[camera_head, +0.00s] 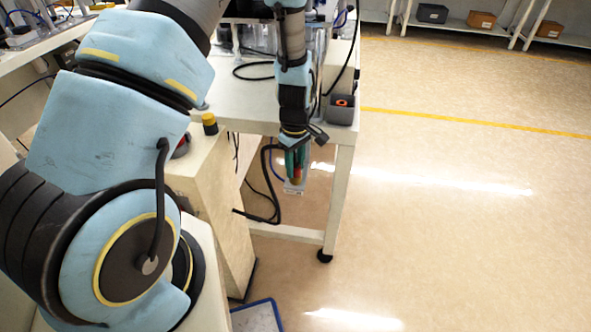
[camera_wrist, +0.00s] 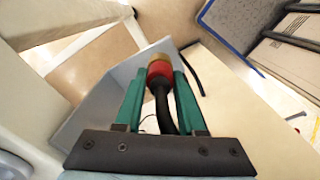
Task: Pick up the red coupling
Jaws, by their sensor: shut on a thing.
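The red coupling (camera_wrist: 159,69) is between the green fingertips of my gripper (camera_wrist: 158,80) in the wrist view. It has a brass-coloured end, and a black hose-like part runs back from it between the fingers. In the head view, my gripper (camera_head: 295,165) points down beside the table's front edge, with a little red visible between its green fingers. My gripper is shut on the coupling. A pale grey flat-sided piece (camera_wrist: 93,105) lies behind the fingers in the wrist view; I cannot tell whether the coupling touches it.
A dark grey bin (camera_head: 341,117) with an orange-red ring-shaped item stands on the white table's (camera_head: 240,112) right corner. Black cables hang beside the table leg. A blue-edged panel (camera_head: 257,316) lies low at the bottom. Open floor (camera_head: 460,210) extends right, with shelves at the back.

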